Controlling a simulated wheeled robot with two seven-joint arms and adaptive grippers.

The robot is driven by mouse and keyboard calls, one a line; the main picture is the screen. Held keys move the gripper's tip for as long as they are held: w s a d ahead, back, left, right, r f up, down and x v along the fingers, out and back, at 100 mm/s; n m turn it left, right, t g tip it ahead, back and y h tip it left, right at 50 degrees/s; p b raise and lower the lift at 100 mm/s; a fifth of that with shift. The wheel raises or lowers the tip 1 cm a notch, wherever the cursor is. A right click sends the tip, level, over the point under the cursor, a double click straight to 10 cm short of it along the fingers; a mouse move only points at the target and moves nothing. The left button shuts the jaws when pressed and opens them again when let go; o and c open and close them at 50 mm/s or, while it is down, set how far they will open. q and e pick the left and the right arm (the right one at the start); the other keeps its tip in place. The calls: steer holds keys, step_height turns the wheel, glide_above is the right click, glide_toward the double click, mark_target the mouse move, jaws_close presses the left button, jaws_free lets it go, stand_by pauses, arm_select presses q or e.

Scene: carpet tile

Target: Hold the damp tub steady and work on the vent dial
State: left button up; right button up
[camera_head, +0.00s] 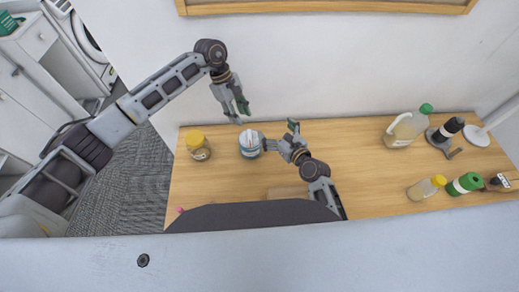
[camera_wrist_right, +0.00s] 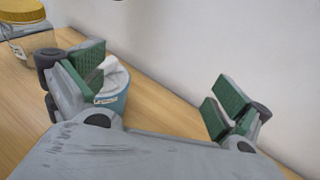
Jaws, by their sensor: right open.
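The tub (camera_head: 250,146) is small, blue and white, and stands upright on the wooden table. Its blue side and white top also show in the right wrist view (camera_wrist_right: 116,98), partly behind a finger. I cannot make out a vent dial on it. My left gripper (camera_head: 238,107) hangs above and just behind the tub, apart from it; its finger gap is unclear. My right gripper (camera_head: 278,137) is open and empty, just right of the tub, with one finger close to its side. I cannot tell whether that finger touches it. The right gripper's spread green pads show in the wrist view (camera_wrist_right: 160,98).
A yellow-lidded jar (camera_head: 198,147) stands left of the tub. A wall rises behind the table (camera_head: 345,150), whose middle is clear.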

mark_target(257, 148)
steer(key=s+a+f+g, duration=0.1)
steer(key=a+f, duration=0.1)
steer(key=s+a+f+n, duration=0.1)
steer(key=a+f, duration=0.1)
steer(key=f, duration=0.1)
steer(key=s+a+f+g+y, duration=0.1)
steer(key=a+f, duration=0.1)
steer(key=shift+s+a+f+n+g, duration=0.1)
steer(key=shift+s+f+n+g, duration=0.05)
steer(key=shift+s+n+g, duration=0.15)
steer(key=shift+w+a, duration=0.1)
steer(key=shift+w, duration=0.05)
steer(key=shift+x, duration=3.6)
